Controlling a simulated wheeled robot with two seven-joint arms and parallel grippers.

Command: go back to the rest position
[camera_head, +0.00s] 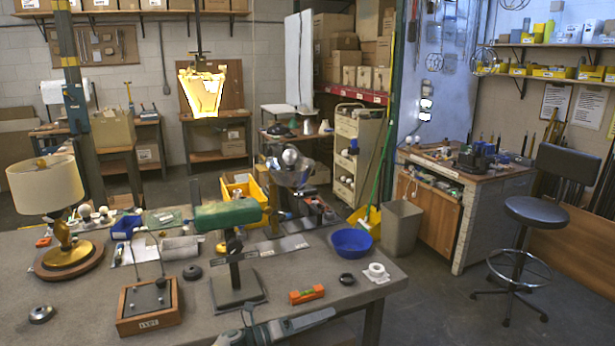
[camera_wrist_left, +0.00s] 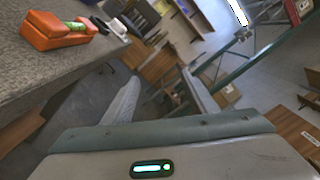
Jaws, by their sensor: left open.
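My left gripper (camera_head: 326,316) is low in the head view, at the table's front edge, below the orange level. It is empty and open. In the left wrist view two pale fingers (camera_wrist_left: 160,95) stand apart beyond the grey-green housing, with floor behind them. A green lamp shade (camera_head: 228,214) sits on a dark stem above a dark square base (camera_head: 237,292) on the table. A lamp with a cream shade (camera_head: 45,184) and brass body stands at the left. My right gripper is in neither view.
The grey table (camera_head: 75,315) holds a wooden box (camera_head: 148,306), a blue bowl (camera_head: 351,242), a black ring (camera_head: 346,279), a white spool-like part (camera_head: 376,272) and the orange level (camera_head: 306,294), also in the left wrist view (camera_wrist_left: 58,33). Open floor lies right of the table.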

